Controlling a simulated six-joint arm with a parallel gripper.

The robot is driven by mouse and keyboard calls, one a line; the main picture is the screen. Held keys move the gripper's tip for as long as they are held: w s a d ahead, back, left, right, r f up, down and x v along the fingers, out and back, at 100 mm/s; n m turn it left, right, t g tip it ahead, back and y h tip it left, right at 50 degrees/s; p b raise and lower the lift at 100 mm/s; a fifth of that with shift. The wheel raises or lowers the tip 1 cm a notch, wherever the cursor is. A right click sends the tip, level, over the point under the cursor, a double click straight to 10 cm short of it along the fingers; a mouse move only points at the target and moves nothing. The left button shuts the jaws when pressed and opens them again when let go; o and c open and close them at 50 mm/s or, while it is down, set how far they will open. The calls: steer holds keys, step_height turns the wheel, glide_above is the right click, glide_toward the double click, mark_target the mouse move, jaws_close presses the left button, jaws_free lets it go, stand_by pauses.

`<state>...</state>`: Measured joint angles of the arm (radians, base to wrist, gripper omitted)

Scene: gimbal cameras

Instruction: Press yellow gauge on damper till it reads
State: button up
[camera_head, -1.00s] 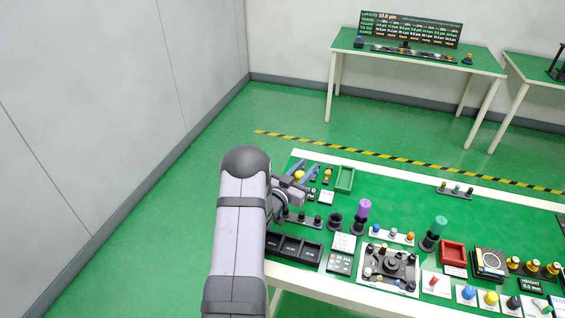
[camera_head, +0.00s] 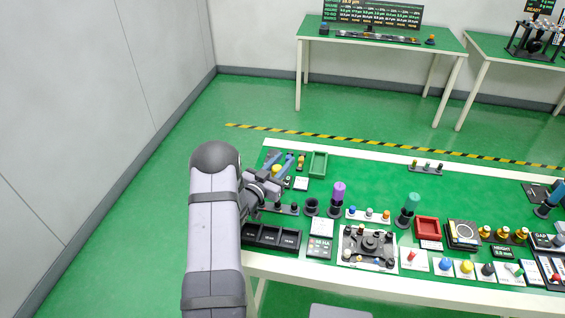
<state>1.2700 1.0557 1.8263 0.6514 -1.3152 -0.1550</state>
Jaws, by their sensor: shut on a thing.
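My gripper (camera_head: 270,187) is at the left end of the near green table, partly hidden by my own arm. It is shut, with a small yellow-topped piece (camera_head: 276,170) at its jaws; this looks like the yellow gauge, but its body and any reading are hidden or too small. A gimbal-like device (camera_head: 370,246) with a round dark centre stands on a light plate at the table's front middle. I cannot tell for sure which part is the damper. The gripper is well to the left of that plate and apart from it.
Blue-handled tools (camera_head: 289,160) and a green tray (camera_head: 318,165) are beside the gripper. A black compartment tray (camera_head: 271,236), a purple-topped post (camera_head: 338,194) and a teal-topped post (camera_head: 412,205) stand nearby. Coloured knobs line the front right.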

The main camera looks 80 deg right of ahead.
steer(key=shift+f+b, duration=2.55)
steer(key=shift+f, duration=0.35)
steer(key=shift+a+f+b, duration=0.1)
steer(key=shift+f+b, duration=0.45)
steer(key=shift+b, duration=0.2)
stand_by(0.8)
steer(key=shift+r, duration=0.15)
steer(key=shift+r+p, duration=1.9)
steer(key=shift+r, duration=1.15)
